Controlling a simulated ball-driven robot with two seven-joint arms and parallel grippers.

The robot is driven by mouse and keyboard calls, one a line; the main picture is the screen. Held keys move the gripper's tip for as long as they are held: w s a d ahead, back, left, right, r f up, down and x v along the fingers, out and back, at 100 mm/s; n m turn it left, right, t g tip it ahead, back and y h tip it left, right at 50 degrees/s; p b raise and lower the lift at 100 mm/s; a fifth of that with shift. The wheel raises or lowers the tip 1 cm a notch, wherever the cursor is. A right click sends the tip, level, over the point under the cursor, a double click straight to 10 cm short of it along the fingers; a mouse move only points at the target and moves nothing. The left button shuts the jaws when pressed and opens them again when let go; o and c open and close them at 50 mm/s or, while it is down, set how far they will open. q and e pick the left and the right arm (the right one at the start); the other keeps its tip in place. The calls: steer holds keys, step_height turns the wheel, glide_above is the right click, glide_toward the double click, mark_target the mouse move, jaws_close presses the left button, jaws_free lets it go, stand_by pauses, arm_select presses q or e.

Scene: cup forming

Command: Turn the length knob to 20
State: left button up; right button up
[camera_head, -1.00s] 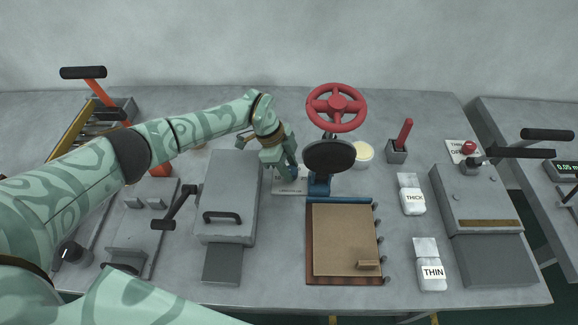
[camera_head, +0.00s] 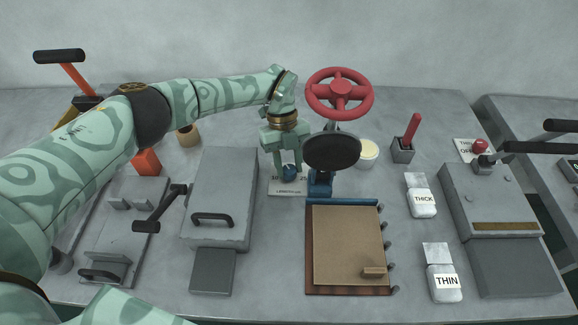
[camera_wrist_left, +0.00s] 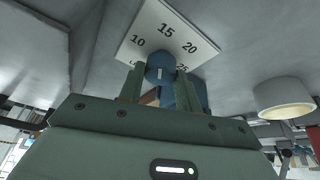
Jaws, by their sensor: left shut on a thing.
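The length knob (camera_head: 289,171) is small, blue and round and sits on a white dial plate (camera_head: 281,189). My left gripper (camera_head: 288,166) reaches down over it, shut on the knob with one finger on each side. In the left wrist view the knob (camera_wrist_left: 160,66) is between the fingers, and the dial plate (camera_wrist_left: 150,28) shows the numbers 10, 15, 20 and 25. A short pale mark shows on the knob, but I cannot tell which number it points to. My right gripper is out of view.
A press with a red wheel (camera_head: 340,91) and a dark round plate (camera_head: 332,151) stands just right of the knob. A grey box (camera_head: 222,190) with a black handle is to the left. A brown board (camera_head: 347,245) lies in front.

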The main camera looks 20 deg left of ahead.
arm_select(q)
steer(key=m, duration=0.1)
steer(key=m+y+b, duration=0.1)
steer(key=shift+w+f+m+b, duration=0.15)
steer(key=shift+m+b, duration=0.15)
steer(key=shift+m, duration=0.1)
steer(key=m+y+b, duration=0.1)
steer(key=m, duration=0.2)
steer(key=shift+d+m+g+b, duration=0.15)
steer(key=shift+m+g+b, duration=0.15)
steer(key=m+y, duration=0.1)
steer(key=m, duration=0.1)
steer(key=shift+d+m+b, duration=0.1)
steer(key=shift+m+b, duration=0.2)
steer(key=shift+m+y, duration=0.7)
steer(key=shift+m, duration=0.8)
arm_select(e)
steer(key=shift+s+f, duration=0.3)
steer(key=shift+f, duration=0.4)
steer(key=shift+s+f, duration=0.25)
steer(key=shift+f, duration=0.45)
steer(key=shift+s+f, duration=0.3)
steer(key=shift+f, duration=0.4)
arm_select(q)
steer(key=o, duration=1)
